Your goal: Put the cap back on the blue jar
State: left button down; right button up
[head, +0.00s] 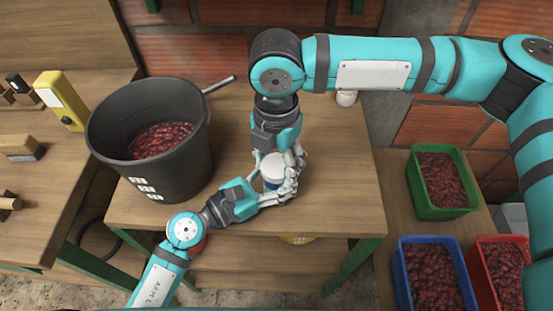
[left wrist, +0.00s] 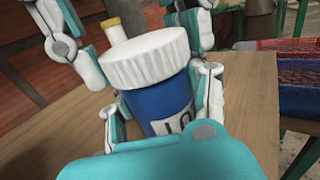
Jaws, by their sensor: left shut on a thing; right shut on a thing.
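The blue jar (left wrist: 160,105) stands upright with dark lettering on a white label; in the head view only a sliver of its blue side (head: 271,187) shows. The white ribbed cap (left wrist: 150,58) sits on top of the jar, looking level; any gap beneath it is too small to tell. It also shows in the head view (head: 272,163). My left gripper (head: 268,195) is shut around the jar's body from the lower left. My right gripper (head: 288,163) comes down from above, shut on the cap, its fingers partly hiding it.
A black bucket (head: 178,178) of red fruit stands left on the wooden table (head: 335,205). A small white container (head: 346,98) is at the back. Green (head: 417,200), blue (head: 403,290) and red (head: 480,275) crates of fruit are at the right. The table's right side is clear.

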jog(key=m, duration=1.3)
jog(key=o, duration=1.3)
jog(key=shift+r, duration=2.25)
jog(key=shift+c, duration=0.3)
